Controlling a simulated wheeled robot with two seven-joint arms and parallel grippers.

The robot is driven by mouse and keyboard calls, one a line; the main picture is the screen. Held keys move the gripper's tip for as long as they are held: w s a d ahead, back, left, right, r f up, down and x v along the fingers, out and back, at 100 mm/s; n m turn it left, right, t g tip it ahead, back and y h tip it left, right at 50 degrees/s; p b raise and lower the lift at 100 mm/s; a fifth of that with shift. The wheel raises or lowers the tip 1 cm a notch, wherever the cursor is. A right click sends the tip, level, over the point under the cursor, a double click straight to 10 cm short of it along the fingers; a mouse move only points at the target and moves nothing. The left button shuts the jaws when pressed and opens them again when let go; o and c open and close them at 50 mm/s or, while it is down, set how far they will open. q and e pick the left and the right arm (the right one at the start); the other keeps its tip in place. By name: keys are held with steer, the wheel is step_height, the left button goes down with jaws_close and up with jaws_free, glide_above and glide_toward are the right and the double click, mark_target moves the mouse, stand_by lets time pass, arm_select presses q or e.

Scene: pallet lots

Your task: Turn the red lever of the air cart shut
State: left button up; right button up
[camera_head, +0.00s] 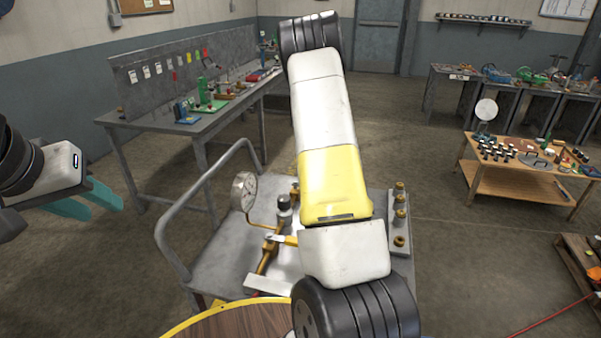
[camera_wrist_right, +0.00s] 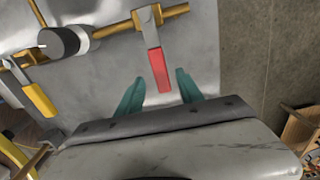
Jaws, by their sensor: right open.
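In the right wrist view the red lever (camera_wrist_right: 156,70) sits on a brass valve on a brass pipe (camera_wrist_right: 115,27). Its handle points down in the picture, across the pipe. My right gripper (camera_wrist_right: 160,77) is open, with one teal finger on each side of the lever's lower end; I cannot tell whether either touches it. In the head view the air cart (camera_head: 215,240) stands in front of me, and my right arm hides the red lever and the right gripper. My left gripper (camera_head: 106,210) is open and empty at the left, away from the cart.
A yellow lever (camera_wrist_right: 40,100) is on the left of the pipe. A pressure gauge (camera_head: 243,191) and a grey handrail (camera_head: 176,243) are on the cart's left side. A plate with brass fittings (camera_head: 399,215) is at its right.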

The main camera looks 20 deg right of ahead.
step_height(320, 180, up, 5)
stand_by(0.4)
steer(key=shift+a+r, duration=0.15)
steer(key=shift+r, duration=0.05)
steer(key=s+a+r+n+t+y, duration=0.1)
steer(key=s+a+r+n+t, duration=0.1)
steer(key=s+a+r+n, duration=0.5)
steer(key=s+a+r+n+t+y, duration=0.1)
steer(key=s+a+r+n, duration=0.4)
steer(key=r, duration=0.4)
steer(key=s+a+r+n+t, duration=0.1)
steer(key=s+a+r+n, duration=0.1)
steer(key=s+a+n, duration=0.3)
steer(key=s+a+r+n+t, duration=0.2)
steer(key=s+a+n, duration=0.4)
steer(key=s+n, duration=0.3)
steer(key=s, duration=0.3)
steer(key=shift+s+a+r, duration=0.15)
steer(key=shift+s+a, duration=0.05)
steer(key=shift+a, duration=0.05)
